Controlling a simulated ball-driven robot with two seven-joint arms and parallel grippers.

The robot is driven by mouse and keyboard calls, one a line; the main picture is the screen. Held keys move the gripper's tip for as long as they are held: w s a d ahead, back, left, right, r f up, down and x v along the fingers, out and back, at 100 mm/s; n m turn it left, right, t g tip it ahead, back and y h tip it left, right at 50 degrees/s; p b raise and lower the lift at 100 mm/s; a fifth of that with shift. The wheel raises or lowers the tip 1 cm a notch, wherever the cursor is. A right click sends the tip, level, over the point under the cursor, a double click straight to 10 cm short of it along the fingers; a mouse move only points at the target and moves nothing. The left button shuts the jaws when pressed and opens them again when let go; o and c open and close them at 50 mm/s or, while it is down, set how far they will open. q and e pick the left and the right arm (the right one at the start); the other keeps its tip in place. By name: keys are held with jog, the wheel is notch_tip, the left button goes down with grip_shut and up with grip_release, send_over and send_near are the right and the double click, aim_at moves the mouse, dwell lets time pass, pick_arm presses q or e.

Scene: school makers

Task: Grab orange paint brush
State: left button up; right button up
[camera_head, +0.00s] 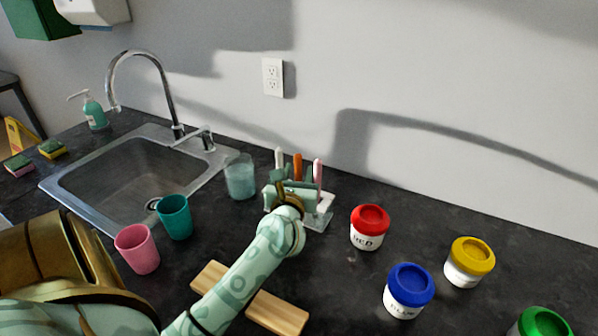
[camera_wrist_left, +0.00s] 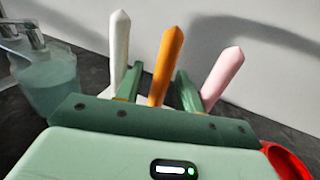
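The orange paint brush (camera_head: 297,166) stands upright between a white brush (camera_head: 279,158) and a pink brush (camera_head: 318,171) in a pale holder (camera_head: 318,222) by the wall. My left gripper (camera_head: 296,177) is at the holder and hides most of it. In the left wrist view the orange brush (camera_wrist_left: 166,62) rises between the two green fingers of my left gripper (camera_wrist_left: 158,86), with a finger on each side. The fingers look apart, with gaps beside the brush. The lower part of the brush is hidden behind the gripper body. My right gripper is not in view.
A clear cup (camera_head: 240,178) stands left of the holder, a red paint jar (camera_head: 369,228) to its right. Blue (camera_head: 408,291) and yellow (camera_head: 469,262) jars stand farther right. Teal (camera_head: 174,217) and pink (camera_head: 137,249) cups stand by the sink (camera_head: 70,205). A wooden board (camera_head: 276,313) lies below my left arm.

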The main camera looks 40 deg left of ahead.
pick_arm(q)
grip_shut()
jog(key=shift+r, duration=0.15)
